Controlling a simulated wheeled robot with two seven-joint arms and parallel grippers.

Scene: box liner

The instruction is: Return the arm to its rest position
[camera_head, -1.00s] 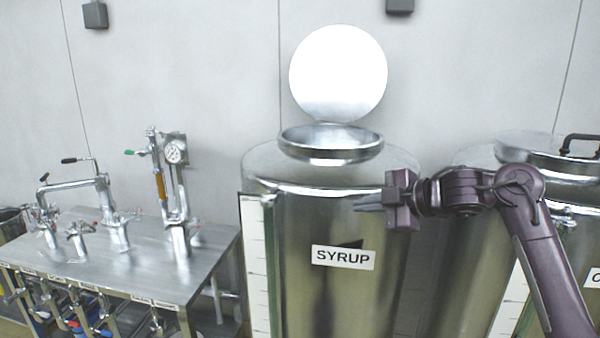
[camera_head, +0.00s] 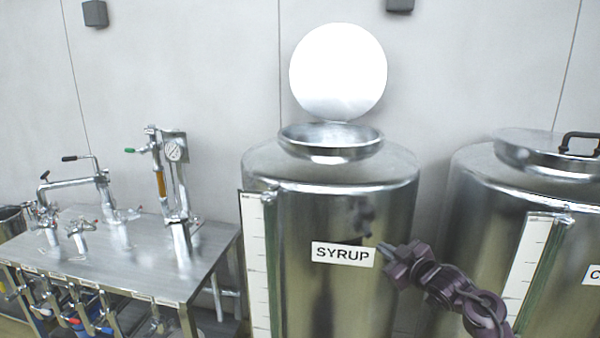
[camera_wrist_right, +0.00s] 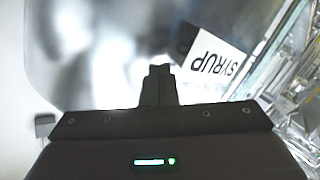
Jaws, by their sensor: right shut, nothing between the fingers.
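My right gripper (camera_head: 384,247) is in front of the steel syrup tank (camera_head: 300,240), just right of its "SYRUP" label (camera_head: 343,254). Its arm comes in from the lower right. In the right wrist view the fingers (camera_wrist_right: 160,72) are shut together with nothing between them, and the label (camera_wrist_right: 217,62) appears tilted beyond them. I cannot tell the exact gap between the gripper and the tank wall. My left gripper does not show.
The tank's round lid (camera_head: 338,72) stands open behind its mouth. A second tank (camera_head: 480,220) with a closed lid (camera_head: 550,150) stands at the right. A metal bench (camera_head: 120,255) with valves and a gauge (camera_head: 174,150) is at the left.

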